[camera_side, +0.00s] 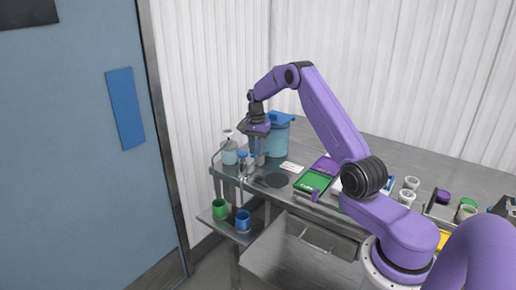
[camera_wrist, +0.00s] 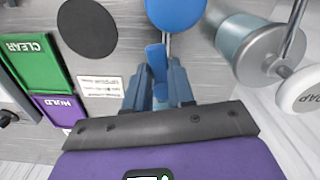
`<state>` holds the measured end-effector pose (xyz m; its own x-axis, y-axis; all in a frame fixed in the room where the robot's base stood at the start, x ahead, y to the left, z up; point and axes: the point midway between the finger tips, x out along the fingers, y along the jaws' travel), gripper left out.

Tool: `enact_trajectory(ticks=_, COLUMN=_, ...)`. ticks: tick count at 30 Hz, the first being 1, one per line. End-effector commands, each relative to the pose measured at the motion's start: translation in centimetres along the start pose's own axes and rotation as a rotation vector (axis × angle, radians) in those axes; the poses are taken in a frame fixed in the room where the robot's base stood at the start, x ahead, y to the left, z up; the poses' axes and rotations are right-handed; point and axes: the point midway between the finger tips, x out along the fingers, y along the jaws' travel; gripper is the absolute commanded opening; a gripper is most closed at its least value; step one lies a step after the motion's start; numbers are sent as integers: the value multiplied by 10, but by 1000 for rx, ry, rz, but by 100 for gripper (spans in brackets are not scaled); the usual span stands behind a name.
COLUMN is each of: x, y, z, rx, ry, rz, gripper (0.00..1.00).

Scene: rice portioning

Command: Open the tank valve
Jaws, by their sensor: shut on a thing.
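The tank (camera_side: 276,138) is a translucent blue container with a blue lid, standing at the back left end of the steel counter. My gripper (camera_side: 255,160) points down in front of it. In the wrist view, my gripper (camera_wrist: 160,100) is shut on a blue lever (camera_wrist: 156,58), which looks like the tank valve's handle. The lever sticks up between the fingertips, below a round blue part (camera_wrist: 176,12). The fingers hide the lever's lower end, and I cannot tell how far it is turned.
A soap bottle (camera_wrist: 250,45) with a white cap stands close at the right in the wrist view. Green (camera_side: 219,209) and blue (camera_side: 243,221) cups stand on a lower shelf.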

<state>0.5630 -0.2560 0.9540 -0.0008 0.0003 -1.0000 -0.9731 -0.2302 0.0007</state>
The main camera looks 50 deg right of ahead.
Motion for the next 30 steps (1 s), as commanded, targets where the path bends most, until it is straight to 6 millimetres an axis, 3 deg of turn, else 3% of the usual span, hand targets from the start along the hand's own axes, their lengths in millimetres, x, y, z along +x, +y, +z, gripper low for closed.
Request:
enact_trajectory(ticks=12, x=-1, y=-7, z=-1, rx=212, ry=2, rz=-2, gripper=0)
enact_trajectory(ticks=30, x=-1, y=-8, z=-2, rx=253, ry=1, rz=-4, gripper=0)
